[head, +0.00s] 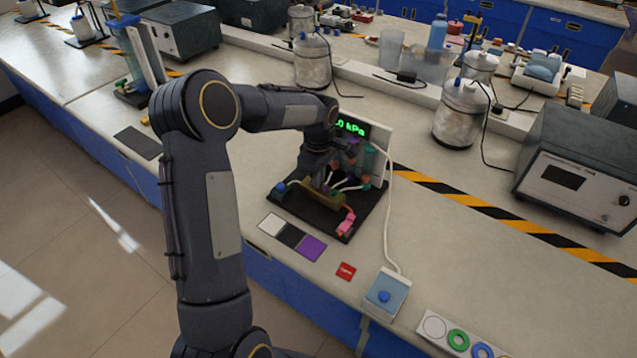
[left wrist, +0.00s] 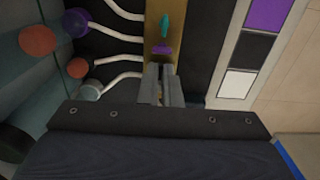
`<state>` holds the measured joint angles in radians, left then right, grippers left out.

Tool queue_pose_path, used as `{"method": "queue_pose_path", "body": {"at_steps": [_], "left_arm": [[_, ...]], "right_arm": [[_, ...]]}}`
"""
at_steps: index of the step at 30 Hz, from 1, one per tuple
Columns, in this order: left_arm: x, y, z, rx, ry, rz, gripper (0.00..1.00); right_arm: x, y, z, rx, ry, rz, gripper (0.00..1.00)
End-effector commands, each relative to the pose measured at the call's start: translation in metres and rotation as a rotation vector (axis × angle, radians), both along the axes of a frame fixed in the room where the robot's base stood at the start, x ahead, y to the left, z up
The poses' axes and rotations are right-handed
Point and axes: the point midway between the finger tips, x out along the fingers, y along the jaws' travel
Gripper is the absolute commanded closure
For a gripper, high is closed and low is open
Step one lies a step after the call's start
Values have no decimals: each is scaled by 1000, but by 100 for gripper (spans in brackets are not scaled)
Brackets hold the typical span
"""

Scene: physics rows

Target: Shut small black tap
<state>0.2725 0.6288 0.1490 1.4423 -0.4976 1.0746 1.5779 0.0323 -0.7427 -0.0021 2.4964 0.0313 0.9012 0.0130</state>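The tap rig stands on a black base plate (head: 335,228) on the bench. Its brass bar (head: 322,199) also shows in the left wrist view (left wrist: 178,12), with a teal tap handle (left wrist: 165,26) and a purple one (left wrist: 162,49) on it. No small black tap is clearly visible; the bar's near part is hidden behind my fingers. My left gripper (left wrist: 164,82) is over the bar, just short of the purple handle. Its fingers are close together, with a narrow gap; I cannot tell whether anything is between them. My right gripper is not in view.
A green kPa display (head: 350,127) stands behind the rig. White tubes (left wrist: 122,79) run beside the bar. White, black and purple cards (head: 310,247), a red label (head: 346,271) and a blue button box (head: 386,294) lie in front.

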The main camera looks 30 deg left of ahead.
Motion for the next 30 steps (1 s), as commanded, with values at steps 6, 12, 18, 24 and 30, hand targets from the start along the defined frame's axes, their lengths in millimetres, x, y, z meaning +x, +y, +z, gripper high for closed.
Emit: {"method": "queue_pose_path", "body": {"at_steps": [6,12,18,24,30], "left_arm": [[0,0,0,0,0,-38,100],[0,0,1,-1,0,-348,100],[0,0,1,0,0,-583,100],[0,0,0,0,-1,-608,100],[0,0,1,0,-1,-655,100]], "right_arm": [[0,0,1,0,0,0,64],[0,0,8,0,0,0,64],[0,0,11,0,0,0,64],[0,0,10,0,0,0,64],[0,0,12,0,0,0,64]]}}
